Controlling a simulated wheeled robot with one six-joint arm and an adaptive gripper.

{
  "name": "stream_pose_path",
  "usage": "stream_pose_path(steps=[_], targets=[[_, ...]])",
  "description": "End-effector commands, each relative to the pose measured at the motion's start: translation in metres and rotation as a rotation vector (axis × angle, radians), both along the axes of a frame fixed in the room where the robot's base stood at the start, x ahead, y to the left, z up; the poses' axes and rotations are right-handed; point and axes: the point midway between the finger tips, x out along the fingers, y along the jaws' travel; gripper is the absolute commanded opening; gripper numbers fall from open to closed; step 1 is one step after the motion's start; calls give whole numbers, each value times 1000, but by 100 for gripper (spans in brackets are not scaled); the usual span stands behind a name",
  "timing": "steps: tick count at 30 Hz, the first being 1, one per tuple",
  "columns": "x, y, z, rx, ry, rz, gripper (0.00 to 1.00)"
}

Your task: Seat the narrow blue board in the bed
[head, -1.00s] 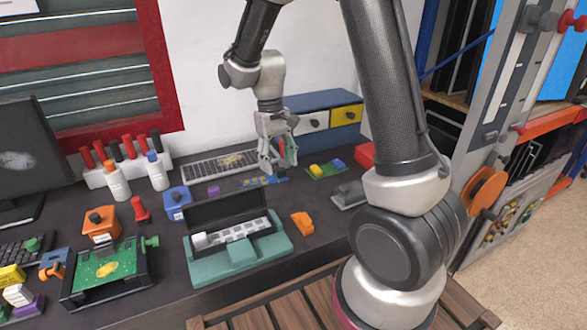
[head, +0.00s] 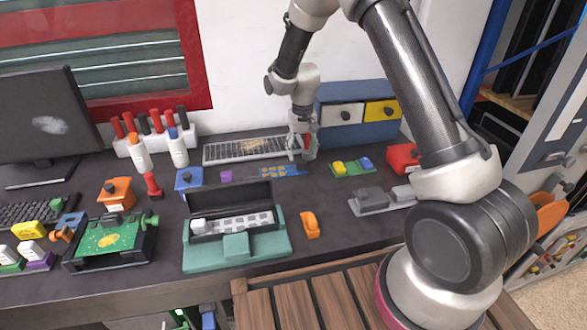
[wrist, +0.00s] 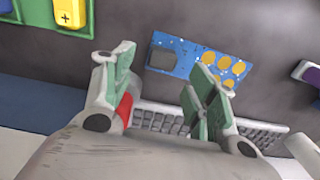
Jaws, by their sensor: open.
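The narrow blue board (head: 270,171) lies flat on the dark bench in front of the keyboard; it has yellow round pads and a grey square, clear in the wrist view (wrist: 186,48). My gripper (head: 301,157) hangs pointing down at the board's right end in the head view. In the wrist view my gripper (wrist: 160,72) is open and empty, its green-padded fingers apart, with the right finger overlapping the board's edge. I cannot tell its height above the board. A teal fixture (head: 190,258) with a raised black lid and a pale slotted strip, probably the bed, stands nearer.
A green board with yellow and blue blocks (head: 352,168) lies right of my gripper. The keyboard (head: 225,154) and a drawer unit (head: 335,135) are behind. An orange clip (head: 310,225) sits beside the fixture. A grey block (head: 370,200) stands at the right.

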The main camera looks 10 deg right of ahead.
Motion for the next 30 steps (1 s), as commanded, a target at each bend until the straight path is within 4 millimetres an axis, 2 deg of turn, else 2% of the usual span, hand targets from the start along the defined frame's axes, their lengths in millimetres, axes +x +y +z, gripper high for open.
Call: stream_pose_path(steps=[6, 9, 17, 25, 30], targets=[[-6, 1, -35, -1, 2, 1, 57], [-5, 1, -45, 0, 1, 1, 57], [-5, 1, -48, 0, 0, 1, 57], [-5, 1, -47, 0, 0, 1, 10], [-5, 1, -47, 0, 0, 1, 8]])
